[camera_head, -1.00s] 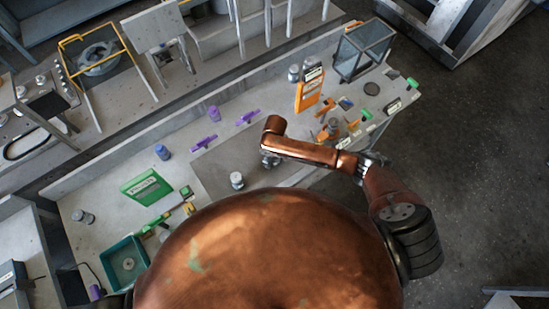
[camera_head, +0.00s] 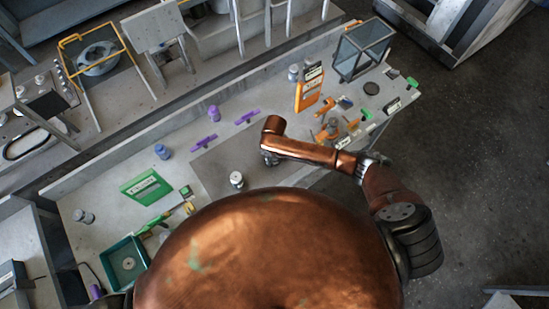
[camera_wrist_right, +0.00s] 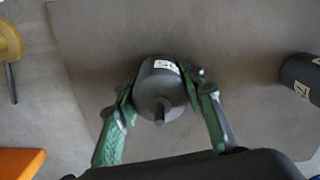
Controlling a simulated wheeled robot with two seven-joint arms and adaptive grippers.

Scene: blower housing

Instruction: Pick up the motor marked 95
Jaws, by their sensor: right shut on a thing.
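In the right wrist view a dark grey cylindrical motor (camera_wrist_right: 160,90) sits between the two green-padded fingers of my right gripper (camera_wrist_right: 160,98), which is shut on it. A small white label shows near its top; its marking is too small to read with certainty. The motor's shaft points toward the camera. In the head view my right gripper (camera_head: 270,158) is over the grey mat, and the motor is hidden under the arm. A second motor (camera_wrist_right: 303,78) with a white label lies at the right of the wrist view. My left gripper is not in view.
On the bench stand a green box (camera_head: 147,187), an orange box (camera_head: 309,88), a glass-sided case (camera_head: 361,50) and a teal tray (camera_head: 124,264). Another small motor (camera_head: 236,180) stands on the mat. Purple parts (camera_head: 205,142) lie behind the mat.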

